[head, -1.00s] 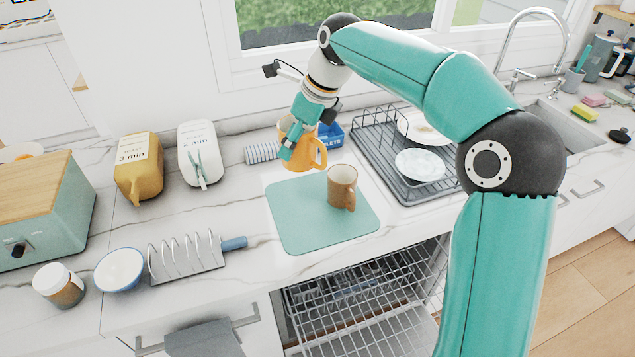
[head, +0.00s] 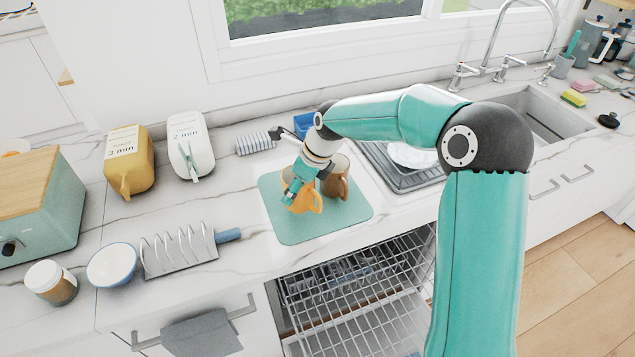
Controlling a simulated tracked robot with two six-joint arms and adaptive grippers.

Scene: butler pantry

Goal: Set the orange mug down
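The orange mug (head: 306,201) is over the left-centre of the teal mat (head: 295,231), upright or nearly so. I cannot tell whether its base touches the mat. My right gripper (head: 291,192) is shut on the orange mug at its left side and partly hides it. A brown mug (head: 336,180) stands on the mat just behind and to the right, partly hidden by my gripper. The two mugs are very close in the picture; whether they touch is unclear. My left gripper is not in view.
A grey dish rack (head: 402,178) with a plate (head: 412,154) stands right of the mat. A toast rack (head: 180,252) and a bowl (head: 112,265) are to the left. An open dishwasher (head: 350,285) lies below the counter edge. The mat's front is clear.

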